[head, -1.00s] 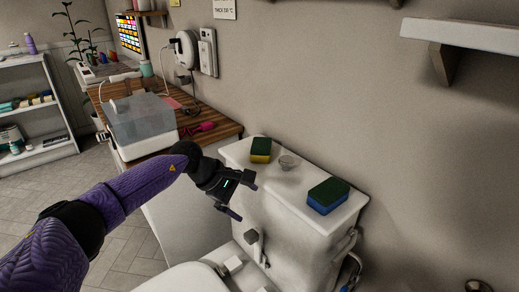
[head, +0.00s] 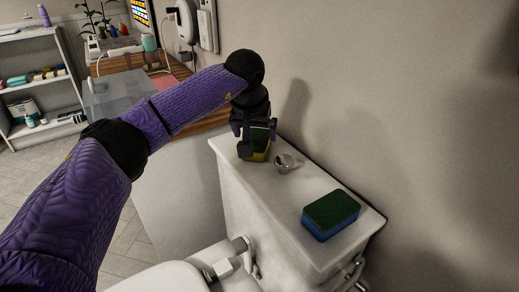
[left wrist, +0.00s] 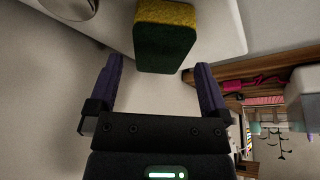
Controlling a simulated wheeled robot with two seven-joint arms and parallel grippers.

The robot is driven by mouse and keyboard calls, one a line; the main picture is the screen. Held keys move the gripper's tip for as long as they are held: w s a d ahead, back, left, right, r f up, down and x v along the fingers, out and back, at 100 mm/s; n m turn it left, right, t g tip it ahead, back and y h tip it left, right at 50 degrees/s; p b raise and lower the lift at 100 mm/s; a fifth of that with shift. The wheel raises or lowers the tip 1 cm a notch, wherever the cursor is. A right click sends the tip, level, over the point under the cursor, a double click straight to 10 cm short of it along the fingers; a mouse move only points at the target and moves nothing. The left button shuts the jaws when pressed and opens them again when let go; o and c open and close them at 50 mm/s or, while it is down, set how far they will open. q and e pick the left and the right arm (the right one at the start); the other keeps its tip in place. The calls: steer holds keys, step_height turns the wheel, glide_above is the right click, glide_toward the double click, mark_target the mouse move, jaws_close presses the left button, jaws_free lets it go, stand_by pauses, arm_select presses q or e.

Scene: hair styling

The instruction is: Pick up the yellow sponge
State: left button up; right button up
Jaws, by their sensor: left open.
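The yellow sponge (head: 257,156), with a dark green top, sits at the left end of the white cistern lid (head: 300,245). In the head view my left gripper (head: 252,146) points down over it and hides part of it. In the left wrist view the sponge (left wrist: 165,38) lies ahead, between the lines of my two open fingers (left wrist: 159,64). Gaps show on both sides, and nothing is held. I cannot tell how far the fingertips are above the lid. My right gripper is not in view.
A blue sponge with a green top (head: 331,215) sits at the lid's right end. The wall (head: 400,120) stands close behind.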

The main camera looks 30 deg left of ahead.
mark_target(255, 142)
arm_select(q)
steer(key=b+x, duration=0.1)
steer(key=x, duration=0.1)
steer(key=b+x, duration=0.1)
steer(key=x, duration=0.1)
steer(key=shift+s+f, duration=0.15)
steer(key=shift+s, duration=0.05)
steer(key=shift+w, duration=0.1)
steer(key=shift+r, duration=0.25)
steer(key=shift+c, duration=0.5)
steer(key=c, duration=1)
step_height(255, 142, up, 9)
steer(key=p, duration=0.5)
steer(key=shift+r, duration=0.2)
steer(key=shift+c, duration=0.2)
steer(key=shift+r, duration=0.35)
steer(key=shift+f, duration=0.1)
